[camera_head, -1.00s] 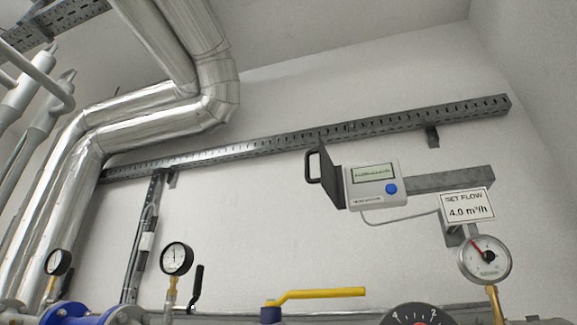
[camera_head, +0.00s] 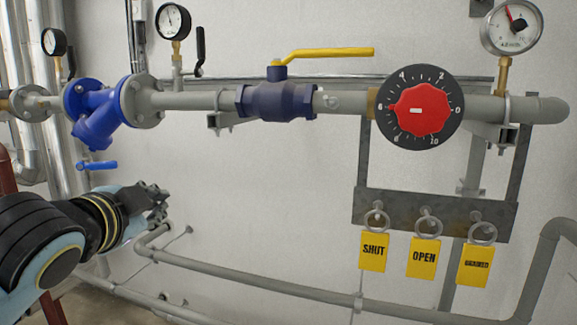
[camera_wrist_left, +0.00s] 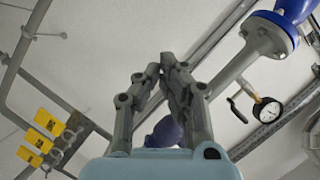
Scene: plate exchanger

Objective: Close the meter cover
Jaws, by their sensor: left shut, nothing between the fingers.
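The meter and its cover are out of view in both present views. My left gripper (camera_head: 158,200) comes in from the left in the head view, below the pipe run and in front of the white wall. In the left wrist view its two fingers (camera_wrist_left: 160,68) are shut with nothing between them. My right gripper is not in view.
A grey pipe (camera_head: 190,101) carries a blue strainer (camera_head: 95,113), a yellow-handled valve (camera_head: 281,100) and a red dial (camera_head: 418,110). Gauges stand above it. Yellow tags (camera_head: 424,257) hang from a bracket (camera_head: 400,207) at right. A lower pipe (camera_head: 260,281) crosses beneath.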

